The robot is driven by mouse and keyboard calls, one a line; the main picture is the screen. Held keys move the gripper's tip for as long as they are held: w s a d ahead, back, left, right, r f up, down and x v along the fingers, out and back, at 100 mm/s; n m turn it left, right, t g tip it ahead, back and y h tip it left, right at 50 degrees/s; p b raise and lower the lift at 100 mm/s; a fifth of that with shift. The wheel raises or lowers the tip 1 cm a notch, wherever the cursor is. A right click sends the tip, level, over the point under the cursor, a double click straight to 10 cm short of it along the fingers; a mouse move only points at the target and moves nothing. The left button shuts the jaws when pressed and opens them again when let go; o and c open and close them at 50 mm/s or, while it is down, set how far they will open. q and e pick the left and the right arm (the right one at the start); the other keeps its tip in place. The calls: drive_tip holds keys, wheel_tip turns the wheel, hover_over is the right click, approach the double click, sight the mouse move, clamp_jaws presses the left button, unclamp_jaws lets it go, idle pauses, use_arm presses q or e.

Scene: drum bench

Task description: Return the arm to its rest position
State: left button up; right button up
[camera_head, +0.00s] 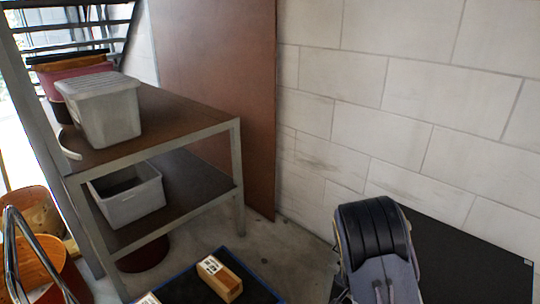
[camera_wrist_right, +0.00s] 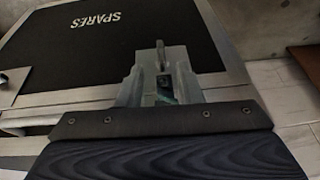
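My right gripper (camera_wrist_right: 162,52) shows in the right wrist view. Its grey fingers come together at a narrow tip in the middle, and no held object shows between them. Behind it is a black panel with a grey metal frame and the word SPARES (camera_wrist_right: 84,22); I see no contact between them. In the head view, a black and grey part of my arm (camera_head: 375,240) rises at the lower right, in front of the pale block wall. My left gripper is not in view.
A two-level shelf (camera_head: 190,120) at the left bears a lidded grey bin (camera_head: 105,115) above and an open grey bin (camera_head: 130,200) below. A wooden block (camera_head: 220,278) sits in a blue-edged tray (camera_head: 262,290) at the bottom. A dark flat surface (camera_head: 465,265) lies at the right.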

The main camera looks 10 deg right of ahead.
drive_tip(key=s+a+r+n+t+y, duration=0.1)
drive_tip(key=s+a+r+n+y, duration=0.25)
drive_tip(key=s+r, duration=0.75)
drive_tip(key=s+a+r+n+t+y, duration=0.15)
drive_tip(key=s+a+r+y, duration=0.3)
drive_tip(key=s+r, duration=0.65)
drive_tip(key=s+a+r+n+h, duration=0.1)
drive_tip(key=s+a+r+n, duration=0.15)
drive_tip(key=s, duration=0.35)
wheel_tip(320, 180, up, 21)
drive_tip(key=p, duration=2.1)
drive_tip(key=shift+w+d+r+n, duration=0.15)
drive_tip(key=shift+w+d+n, duration=0.05)
drive_tip(key=shift+w+n, duration=0.25)
drive_tip(key=shift+s+d, duration=0.1)
